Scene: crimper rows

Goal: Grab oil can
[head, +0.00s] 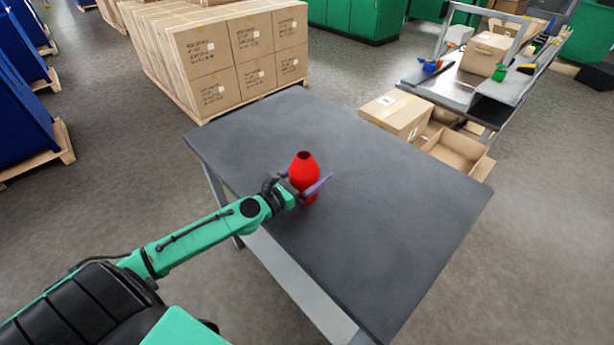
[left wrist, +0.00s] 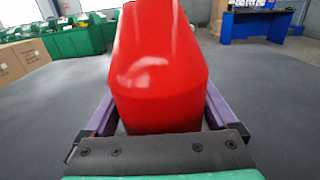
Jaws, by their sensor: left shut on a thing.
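In the left wrist view the can (left wrist: 158,70) fills the middle between the two fingers (left wrist: 160,112). Whether the can's base touches the table is hard to tell. My right gripper is in neither view.
The rest of the tabletop is clear. Stacked cardboard boxes (head: 240,60) stand behind the table at the left. More boxes (head: 398,115) and a workbench (head: 450,85) with small items stand at the back right.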

